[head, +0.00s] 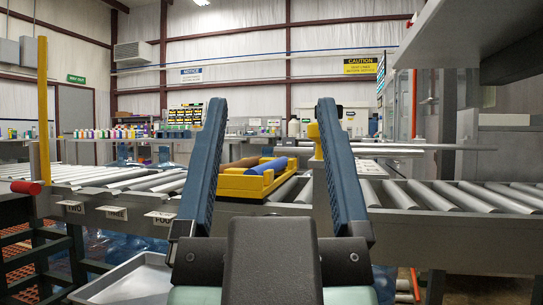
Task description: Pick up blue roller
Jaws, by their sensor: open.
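A blue roller (274,167) lies in a yellow tray (238,184) on the conveyor straight ahead. A brown object (243,162) lies beside it on its left. My gripper (270,103) is open and empty, with its two long dark blue fingers pointing up in the picture. The roller and most of the tray show in the gap between the fingers, beyond them. I see no contact between the fingers and the roller.
A grey roller conveyor (451,222) runs across the view, with number labels on its near rail. A metal tray (128,284) sits low at left. A grey overhead housing (470,30) hangs at upper right.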

